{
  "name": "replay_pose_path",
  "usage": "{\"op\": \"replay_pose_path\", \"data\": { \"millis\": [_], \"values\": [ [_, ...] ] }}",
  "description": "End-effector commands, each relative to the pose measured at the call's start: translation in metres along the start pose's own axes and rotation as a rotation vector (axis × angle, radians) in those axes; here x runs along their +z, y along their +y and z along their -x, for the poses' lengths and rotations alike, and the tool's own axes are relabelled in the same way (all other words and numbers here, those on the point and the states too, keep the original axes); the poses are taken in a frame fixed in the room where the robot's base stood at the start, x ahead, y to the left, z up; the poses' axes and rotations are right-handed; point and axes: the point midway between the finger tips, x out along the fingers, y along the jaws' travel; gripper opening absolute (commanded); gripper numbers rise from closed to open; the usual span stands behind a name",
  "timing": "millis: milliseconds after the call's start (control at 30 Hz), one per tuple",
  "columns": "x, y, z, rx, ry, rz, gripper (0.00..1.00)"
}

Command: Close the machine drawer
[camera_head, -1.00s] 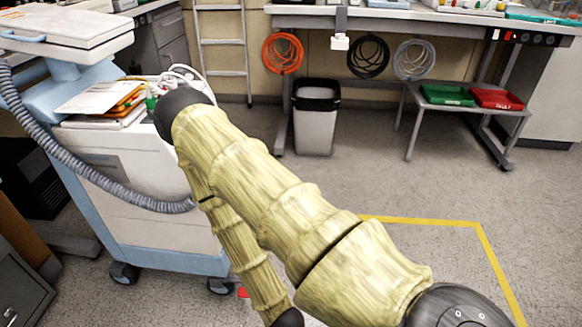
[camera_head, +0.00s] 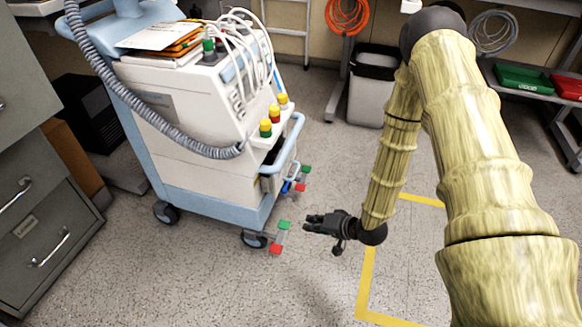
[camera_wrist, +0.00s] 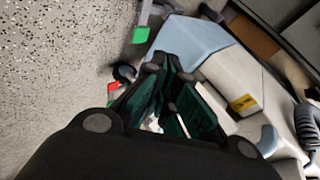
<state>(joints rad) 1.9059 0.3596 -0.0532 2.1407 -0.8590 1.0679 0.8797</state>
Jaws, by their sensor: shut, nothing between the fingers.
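The machine (camera_head: 185,130) is a white and light blue wheeled cart, seen at the left of the head view. Its front faces right, with a light blue rail (camera_head: 292,140) standing out from it. My gripper (camera_head: 307,224) is shut and empty, low in front of the machine, just right of a green and red pedal (camera_head: 282,226). In the wrist view my gripper (camera_wrist: 160,62) points at the machine's blue base (camera_wrist: 190,45), apart from it as far as I can tell.
Grey hoses and white cables hang on the machine. More red and green pedals (camera_head: 302,178) stick out at its front. A grey cabinet (camera_head: 45,235) stands at the left, a bin (camera_head: 370,88) behind. The speckled floor (camera_head: 250,290) in front is clear.

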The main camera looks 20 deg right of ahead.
Motion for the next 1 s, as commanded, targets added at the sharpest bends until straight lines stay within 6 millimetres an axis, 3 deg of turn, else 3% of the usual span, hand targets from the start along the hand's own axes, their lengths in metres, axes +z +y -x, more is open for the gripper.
{"op": "replay_pose_path", "data": {
  "millis": [33, 200, 400, 667, 833, 1000],
  "values": [
    [-0.024, -0.006, -0.002, -0.076, 0.022, -0.032, 0.0],
    [-0.088, -0.035, 0.012, -0.338, 0.013, -0.148, 0.0],
    [-0.134, -0.053, 0.045, -0.552, -0.084, -0.241, 0.0],
    [-0.152, -0.058, 0.069, -0.647, -0.175, -0.29, 0.0],
    [-0.151, -0.065, 0.06, -0.651, -0.182, -0.293, 0.0],
    [-0.148, -0.079, 0.038, -0.65, -0.182, -0.292, 0.0]
  ]
}}
